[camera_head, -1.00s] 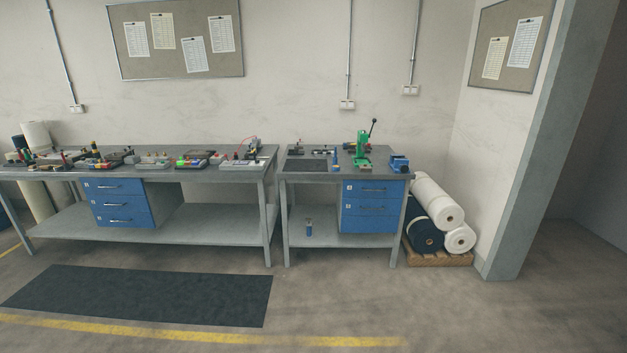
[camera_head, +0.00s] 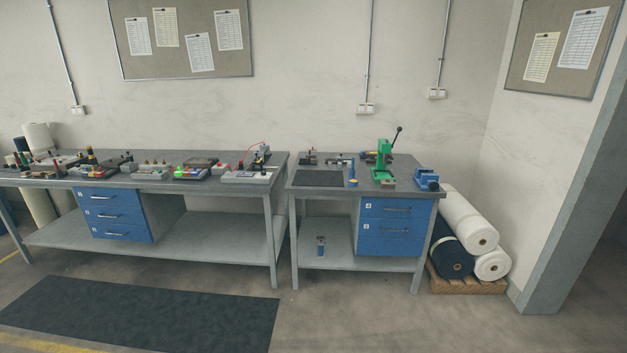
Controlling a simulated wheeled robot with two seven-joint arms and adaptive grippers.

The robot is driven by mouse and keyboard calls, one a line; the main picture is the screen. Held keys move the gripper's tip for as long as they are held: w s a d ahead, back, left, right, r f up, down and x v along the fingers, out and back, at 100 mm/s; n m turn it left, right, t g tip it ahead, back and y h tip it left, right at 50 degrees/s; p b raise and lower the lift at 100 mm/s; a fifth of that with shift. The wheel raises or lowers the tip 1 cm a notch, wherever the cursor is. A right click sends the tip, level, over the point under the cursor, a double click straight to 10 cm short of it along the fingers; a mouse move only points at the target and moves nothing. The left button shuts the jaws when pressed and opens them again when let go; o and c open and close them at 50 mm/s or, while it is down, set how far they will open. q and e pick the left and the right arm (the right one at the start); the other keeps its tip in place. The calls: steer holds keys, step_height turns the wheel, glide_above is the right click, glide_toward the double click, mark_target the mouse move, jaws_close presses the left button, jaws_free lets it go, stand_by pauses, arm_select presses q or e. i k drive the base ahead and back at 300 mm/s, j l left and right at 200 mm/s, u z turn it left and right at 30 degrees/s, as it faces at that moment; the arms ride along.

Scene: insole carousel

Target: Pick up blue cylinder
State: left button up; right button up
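A small upright blue object (camera_head: 353,174), narrow at the top, stands on the right workbench (camera_head: 300,189) between a dark mat and a green press. A small blue cylinder-like object with a greyish part (camera_head: 321,247) stands upright on that bench's lower shelf. Both are too small to tell in detail, and I cannot tell which is the blue cylinder of the task. Neither of my grippers is in view.
A green lever press (camera_head: 382,164) and a blue vise (camera_head: 427,180) stand on the right bench. A longer bench (camera_head: 150,180) with several fixtures is at left. The floor in front is clear, with a dark mat (camera_head: 140,315).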

mark_target(320, 253)
steer(key=i+j, duration=0.1)
steer(key=i, duration=0.4)
steer(key=i+j+z, duration=0.15)
steer(key=i, duration=0.3)
steer(key=i+j+z, duration=0.3)
steer(key=i+j, duration=0.25)
steer(key=i, duration=0.25)
steer(key=i+j+z, duration=0.3)
steer(key=i+j, duration=0.4)
steer(key=j, duration=0.05)
